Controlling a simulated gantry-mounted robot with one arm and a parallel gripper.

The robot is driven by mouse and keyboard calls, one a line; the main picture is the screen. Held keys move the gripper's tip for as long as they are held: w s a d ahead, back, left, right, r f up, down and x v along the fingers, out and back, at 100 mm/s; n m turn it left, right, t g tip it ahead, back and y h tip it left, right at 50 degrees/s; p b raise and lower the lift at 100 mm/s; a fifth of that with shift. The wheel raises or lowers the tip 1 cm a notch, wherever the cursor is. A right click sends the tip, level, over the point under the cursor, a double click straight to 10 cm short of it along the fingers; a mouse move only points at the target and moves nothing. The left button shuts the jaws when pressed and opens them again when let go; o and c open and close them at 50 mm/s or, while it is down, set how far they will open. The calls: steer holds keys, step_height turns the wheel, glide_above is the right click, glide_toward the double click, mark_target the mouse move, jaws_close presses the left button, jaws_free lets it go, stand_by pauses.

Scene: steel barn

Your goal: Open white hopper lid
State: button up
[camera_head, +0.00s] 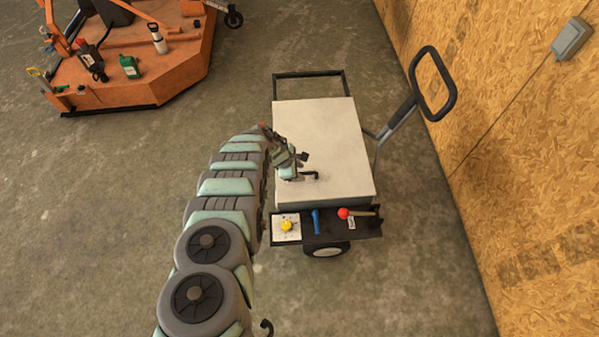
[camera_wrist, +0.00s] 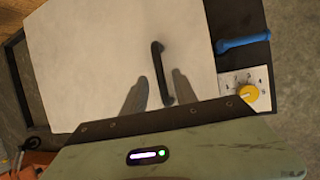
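The white hopper lid (camera_head: 335,135) is flat and closed on top of a wheeled cart. A black bar handle (camera_head: 308,177) sits on it near the front-left edge. The lid fills much of the wrist view (camera_wrist: 90,50), with the handle (camera_wrist: 157,65) upright in the middle. My gripper (camera_head: 297,158) is over the lid's left side, close to the handle. In the wrist view, two grey finger shapes (camera_wrist: 157,93) stand apart, with the lower part of the handle between them. No grip on the handle shows. The exact height above the lid is hard to tell.
A black front shelf (camera_head: 330,228) carries a yellow knob (camera_head: 287,225), a blue lever (camera_head: 316,221) and a red-ended lever (camera_head: 345,213). The cart's push handle (camera_head: 436,83) rises near the wooden wall (camera_head: 530,130) at right. An orange machine (camera_head: 150,70) stands far left.

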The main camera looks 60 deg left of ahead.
steer(key=shift+f, duration=0.15)
steer(key=shift+c, duration=0.3)
jaws_close()
stand_by(1.1)
